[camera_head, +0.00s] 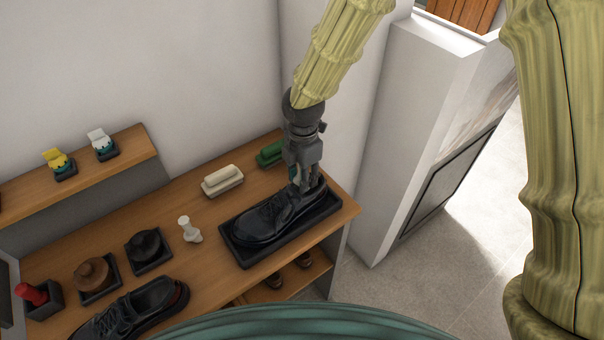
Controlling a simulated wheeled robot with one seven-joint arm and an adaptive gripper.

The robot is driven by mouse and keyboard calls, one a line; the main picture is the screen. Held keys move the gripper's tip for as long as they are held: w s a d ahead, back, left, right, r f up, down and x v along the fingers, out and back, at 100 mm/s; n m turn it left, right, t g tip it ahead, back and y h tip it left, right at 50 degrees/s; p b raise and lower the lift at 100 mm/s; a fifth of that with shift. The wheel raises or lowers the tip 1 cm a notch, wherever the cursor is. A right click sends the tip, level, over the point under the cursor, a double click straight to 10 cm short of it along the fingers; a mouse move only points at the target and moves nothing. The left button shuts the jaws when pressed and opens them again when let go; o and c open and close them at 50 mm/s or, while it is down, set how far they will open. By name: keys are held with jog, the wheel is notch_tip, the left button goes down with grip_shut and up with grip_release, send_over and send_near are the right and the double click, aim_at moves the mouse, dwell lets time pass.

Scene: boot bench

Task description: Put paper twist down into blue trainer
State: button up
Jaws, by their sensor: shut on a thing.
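A dark shoe (266,218), black or very dark blue, lies in a black tray (248,259) at the right end of the bench; I take it as the blue trainer. My gripper (308,186) points down over the shoe's opening at its right end. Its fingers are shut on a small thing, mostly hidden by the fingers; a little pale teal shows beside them. I cannot tell whether this is the paper twist, or whether it touches the shoe. A white, narrow-waisted piece (189,229) that looks like twisted paper stands on the bench left of the tray.
A cream brush (222,181) and a green one (270,153) lie behind the tray. Left are a black tin (146,243), a brown one (92,273), a red piece (31,293) and another dark shoe (130,308). A raised shelf (120,156) stands at the back.

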jog(key=shift+f, duration=0.7)
jog(key=o, duration=0.8)
jog(key=shift+r, duration=0.1)
jog(key=shift+r+p, duration=3.7)
jog(key=shift+r, duration=0.8)
